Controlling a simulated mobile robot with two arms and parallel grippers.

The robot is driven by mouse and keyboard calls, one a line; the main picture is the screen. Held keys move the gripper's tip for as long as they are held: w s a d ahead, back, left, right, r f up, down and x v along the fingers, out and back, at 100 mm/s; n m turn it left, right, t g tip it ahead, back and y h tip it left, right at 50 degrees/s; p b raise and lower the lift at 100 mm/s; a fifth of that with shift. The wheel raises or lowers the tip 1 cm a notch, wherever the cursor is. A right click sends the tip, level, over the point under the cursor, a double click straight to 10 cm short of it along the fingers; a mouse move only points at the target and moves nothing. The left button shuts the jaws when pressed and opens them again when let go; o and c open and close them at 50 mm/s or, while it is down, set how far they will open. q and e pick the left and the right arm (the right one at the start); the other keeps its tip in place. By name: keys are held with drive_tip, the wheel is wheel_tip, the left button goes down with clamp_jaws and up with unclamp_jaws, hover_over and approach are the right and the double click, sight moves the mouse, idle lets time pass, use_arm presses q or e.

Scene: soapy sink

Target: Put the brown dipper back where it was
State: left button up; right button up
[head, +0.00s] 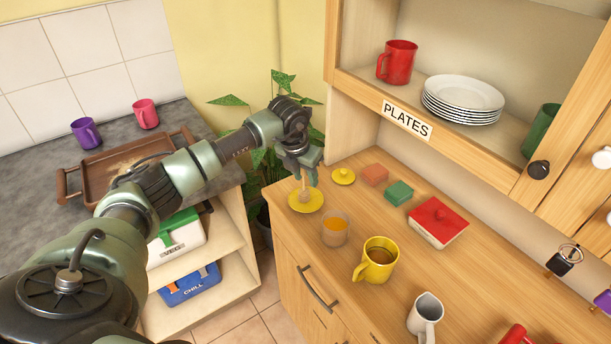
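My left gripper (302,174) points down over the left end of the wooden counter. It appears shut on the upper end of a small, light-brown dipper (304,195). The dipper hangs upright with its lower end over a yellow saucer (300,207); I cannot tell whether it touches the saucer. A glass jar (335,230) with orange contents stands just in front and to the right of the saucer. My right gripper is not in view.
A yellow lid (344,176), an orange block (374,175), a green block (398,192) and a red-topped box (438,221) lie behind. A yellow mug (376,262) and a white pitcher (425,315) stand to the right. A shelf (475,136) overhangs the counter.

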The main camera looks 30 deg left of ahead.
use_arm(q)
drive_tip(key=shift+r, duration=0.55)
drive_tip(key=b+v, duration=0.3)
drive_tip(key=v, duration=0.8)
drive_tip(key=shift+s, duration=0.15)
